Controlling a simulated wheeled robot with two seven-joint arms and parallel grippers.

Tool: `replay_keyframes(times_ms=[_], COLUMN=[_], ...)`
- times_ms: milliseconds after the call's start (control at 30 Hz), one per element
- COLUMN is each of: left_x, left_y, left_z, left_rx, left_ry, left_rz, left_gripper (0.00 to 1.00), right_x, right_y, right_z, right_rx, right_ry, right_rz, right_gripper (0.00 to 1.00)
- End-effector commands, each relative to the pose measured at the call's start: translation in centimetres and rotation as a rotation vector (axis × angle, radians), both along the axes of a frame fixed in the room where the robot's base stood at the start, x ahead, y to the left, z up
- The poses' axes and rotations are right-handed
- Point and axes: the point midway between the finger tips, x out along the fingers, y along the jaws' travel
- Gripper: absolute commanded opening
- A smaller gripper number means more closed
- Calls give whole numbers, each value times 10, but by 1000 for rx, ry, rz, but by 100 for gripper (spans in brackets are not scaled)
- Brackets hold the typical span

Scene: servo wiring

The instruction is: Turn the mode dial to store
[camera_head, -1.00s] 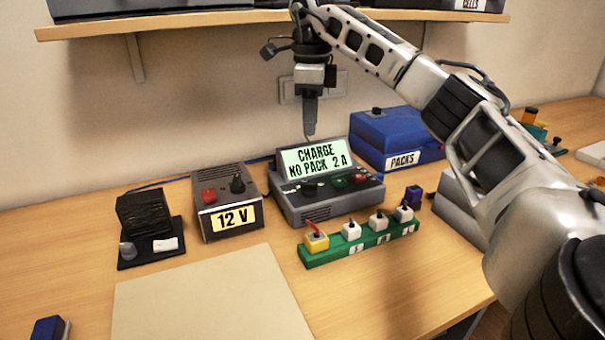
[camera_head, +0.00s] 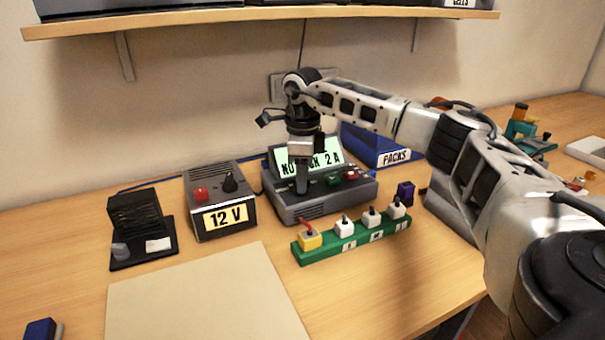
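The grey charger (camera_head: 325,204) stands at the middle of the bench, with a lit green screen (camera_head: 327,157) on its top. The black dial at the left of the charger's panel is hidden behind my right gripper. My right gripper (camera_head: 302,190) points down, with its fingertips at that dial's place; I cannot tell whether they touch it. The fingers overlap in this view, so their opening does not show. A green button and a red button (camera_head: 351,175) show right of the gripper. My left gripper is out of view.
A 12 V supply (camera_head: 219,200) with a black knob stands left of the charger. A green strip (camera_head: 352,242) with several small blocks lies in front. A blue packs case (camera_head: 372,146) is behind right. A shelf (camera_head: 270,14) hangs above. A beige mat (camera_head: 200,300) is bare.

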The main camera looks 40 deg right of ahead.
Motion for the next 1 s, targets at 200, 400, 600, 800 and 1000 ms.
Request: replay_keyframes(times_ms=[200, 400, 600, 800, 1000], left_x=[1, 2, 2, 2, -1], left_y=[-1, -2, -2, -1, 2], left_z=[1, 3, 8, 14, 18], left_rx=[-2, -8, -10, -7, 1], left_ry=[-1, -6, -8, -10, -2], left_rz=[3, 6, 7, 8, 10], left_gripper=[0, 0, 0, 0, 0], right_x=[0, 0, 0, 0, 0], right_y=[0, 0, 0, 0, 1], right_z=[0, 0, 1, 2, 3], right_rx=[0, 1, 1, 0, 1], right_ry=[0, 1, 1, 1, 2], right_rz=[0, -2, -35, -139, -308], right_gripper=[2, 0, 0, 0, 0])
